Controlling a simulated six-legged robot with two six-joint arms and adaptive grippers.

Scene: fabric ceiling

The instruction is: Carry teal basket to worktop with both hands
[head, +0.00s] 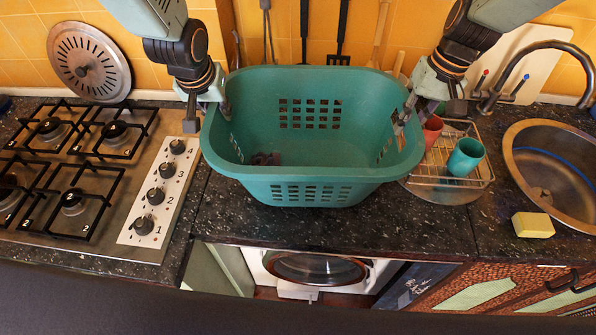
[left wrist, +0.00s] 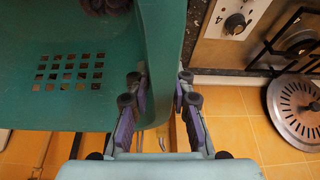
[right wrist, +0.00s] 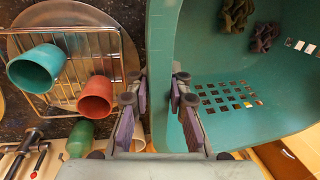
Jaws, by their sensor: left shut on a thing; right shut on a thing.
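The teal basket (head: 310,190) is upright in the middle of the head view, over the dark speckled worktop (head: 235,215). I cannot tell whether its base touches the worktop. My left gripper (head: 224,104) is shut on the basket's left rim; in the left wrist view its fingers (left wrist: 160,92) stand on either side of the basket wall. My right gripper (head: 402,117) is shut on the right rim, with the wall between its fingers in the right wrist view (right wrist: 158,92). A green crumpled item (right wrist: 234,14) and a purple one (right wrist: 264,37) lie inside the basket.
A gas hob (head: 108,170) with knobs is left of the basket. A wire rack (head: 484,180) with a teal cup (head: 466,157) and a red cup (head: 432,130) stands close on the right. Beyond are a sink (head: 548,170), a tap (head: 515,70) and a yellow sponge (head: 533,225).

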